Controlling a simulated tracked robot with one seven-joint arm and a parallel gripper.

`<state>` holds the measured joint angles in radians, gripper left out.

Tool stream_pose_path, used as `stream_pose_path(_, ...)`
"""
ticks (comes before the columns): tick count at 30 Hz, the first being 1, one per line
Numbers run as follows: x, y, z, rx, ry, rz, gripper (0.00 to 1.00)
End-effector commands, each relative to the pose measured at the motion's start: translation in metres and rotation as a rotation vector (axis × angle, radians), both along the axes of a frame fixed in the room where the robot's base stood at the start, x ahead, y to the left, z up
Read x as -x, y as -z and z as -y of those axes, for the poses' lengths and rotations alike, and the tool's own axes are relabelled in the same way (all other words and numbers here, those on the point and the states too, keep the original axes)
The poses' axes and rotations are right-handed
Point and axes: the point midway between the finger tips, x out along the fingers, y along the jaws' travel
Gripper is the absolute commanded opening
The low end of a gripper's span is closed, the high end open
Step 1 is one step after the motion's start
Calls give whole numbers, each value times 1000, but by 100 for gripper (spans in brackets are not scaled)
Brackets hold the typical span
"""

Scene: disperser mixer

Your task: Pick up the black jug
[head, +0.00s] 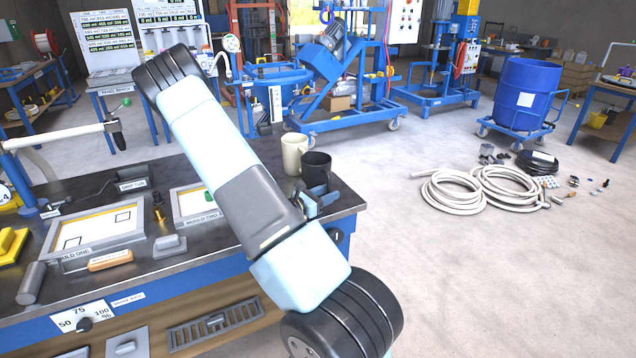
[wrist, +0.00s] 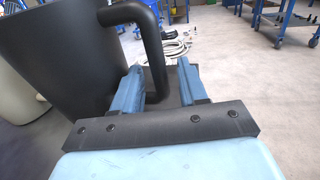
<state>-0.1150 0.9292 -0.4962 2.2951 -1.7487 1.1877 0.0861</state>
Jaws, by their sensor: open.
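The black jug (head: 316,170) stands upright at the right end of the dark bench top, and my arm's gripper (head: 322,199) is low at its near right side. In the wrist view the black jug (wrist: 55,60) fills the left side. Its handle (wrist: 151,45) curves down between the two blue fingers of my gripper (wrist: 159,68). The fingers are open, with a gap on the handle's right; the handle is close to the left finger, and I cannot tell if they touch.
A cream jug (head: 293,150) stands just behind and left of the black jug. Framed mould trays (head: 97,222) lie on the bench to the left. The bench's right edge is close to the jug. Coiled white hoses (head: 453,192) lie on the floor beyond.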

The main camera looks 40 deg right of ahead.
Motion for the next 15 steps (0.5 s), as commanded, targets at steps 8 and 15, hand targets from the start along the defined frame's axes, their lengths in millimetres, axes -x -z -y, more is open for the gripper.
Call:
stream_pose_path(8,0,0,7,0,-1,-1,42)
stream_pose_path(15,0,0,7,0,-1,-1,26)
